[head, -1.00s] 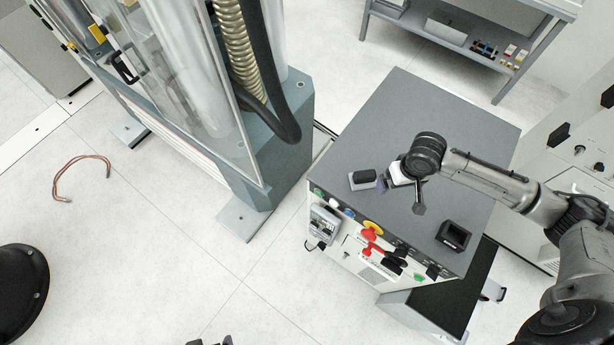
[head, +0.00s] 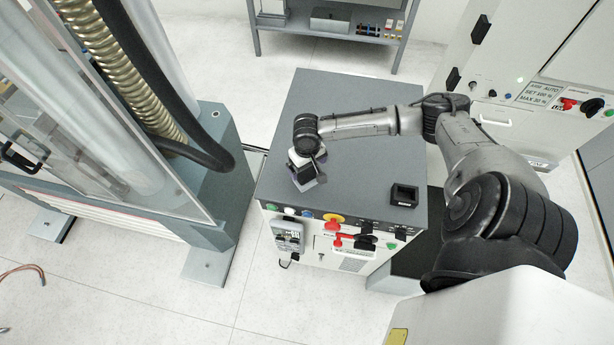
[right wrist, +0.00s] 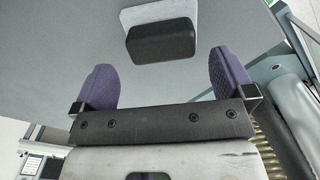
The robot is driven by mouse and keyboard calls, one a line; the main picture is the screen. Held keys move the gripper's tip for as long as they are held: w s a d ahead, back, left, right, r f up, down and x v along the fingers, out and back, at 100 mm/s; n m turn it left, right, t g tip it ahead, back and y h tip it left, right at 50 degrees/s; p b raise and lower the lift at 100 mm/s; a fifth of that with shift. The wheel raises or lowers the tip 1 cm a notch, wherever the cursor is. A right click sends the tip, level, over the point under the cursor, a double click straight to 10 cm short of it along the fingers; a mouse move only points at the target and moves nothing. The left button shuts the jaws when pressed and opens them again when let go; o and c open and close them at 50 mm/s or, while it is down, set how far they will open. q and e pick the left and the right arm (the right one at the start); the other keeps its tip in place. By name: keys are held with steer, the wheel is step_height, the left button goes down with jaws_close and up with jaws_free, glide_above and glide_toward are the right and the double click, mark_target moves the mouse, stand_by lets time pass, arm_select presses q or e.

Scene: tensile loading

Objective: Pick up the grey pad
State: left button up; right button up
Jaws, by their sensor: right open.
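The grey pad (right wrist: 150,13) lies flat on the dark grey cabinet top (head: 350,98). A black block (right wrist: 162,40) sits on the pad, as the right wrist view shows. My right gripper (head: 308,180) is low over the left front of the cabinet top, by the pad. In the right wrist view its purple fingertips (right wrist: 166,82) are spread, with the block between and just beyond them, apart from both. In the head view the gripper largely covers the pad. My left gripper is not in view.
A small black open box (head: 404,195) stands on the cabinet top at the right. Knobs and a red-handled switch (head: 334,240) line the cabinet's front edge. A tall testing machine (head: 212,180) with hoses stands left. The middle of the cabinet top is clear.

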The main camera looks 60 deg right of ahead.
mark_target(307, 172)
steer(key=shift+s+a+f+p, duration=0.15)
steer(key=shift+f+p, duration=0.15)
steer(key=shift+f, duration=0.9)
steer(key=shift+s+a+f+p, duration=0.15)
steer(key=shift+f+p, duration=0.1)
steer(key=shift+f, duration=0.9)
steer(key=shift+w+f, duration=0.1)
steer(key=shift+f, duration=0.45)
steer(key=c, duration=0.7)
steer(key=shift+c, duration=0.2)
steer(key=shift+r, duration=0.1)
steer(key=shift+r, duration=0.6)
step_height(307, 172, up, 3)
steer(key=shift+d+f+b, duration=0.1)
steer(key=shift+b, duration=0.3)
steer(key=s+d+r, duration=0.2)
steer(key=s+r, duration=0.5)
steer(key=s, duration=0.4)
steer(key=shift+s, duration=0.3)
